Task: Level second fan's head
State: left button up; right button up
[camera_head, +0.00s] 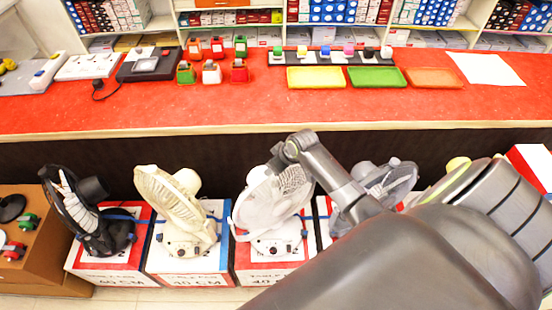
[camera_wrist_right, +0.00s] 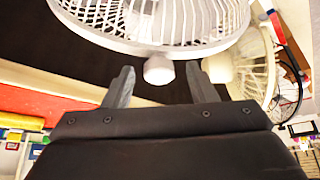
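A row of fans stands on boxes in the head view. Second from the left is a cream fan (camera_head: 172,205), its round head tilted and its motor housing at the upper right. Third is a white fan (camera_head: 268,205), also with a tilted head. My right gripper (camera_wrist_right: 160,66) is near the white fan's head; the head view shows it only in part. In the right wrist view its fingers are apart, with the white fan's rear knob (camera_wrist_right: 158,72) between or just beyond the tips; contact is unclear. The cream fan (camera_wrist_right: 252,70) is at the right there. My left gripper is out of view.
A black fan (camera_head: 85,212) stands at the left and a grey fan (camera_head: 378,182) stands partly behind my right arm. A red counter (camera_head: 200,110) with tape dispensers and trays runs behind the fans. A brown carton (camera_head: 50,255) is at far left.

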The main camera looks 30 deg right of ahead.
jog(key=v, duration=1.7)
jog(key=shift+s+b, duration=0.15)
jog(key=shift+b, duration=0.15)
jog(key=shift+r, duration=0.1)
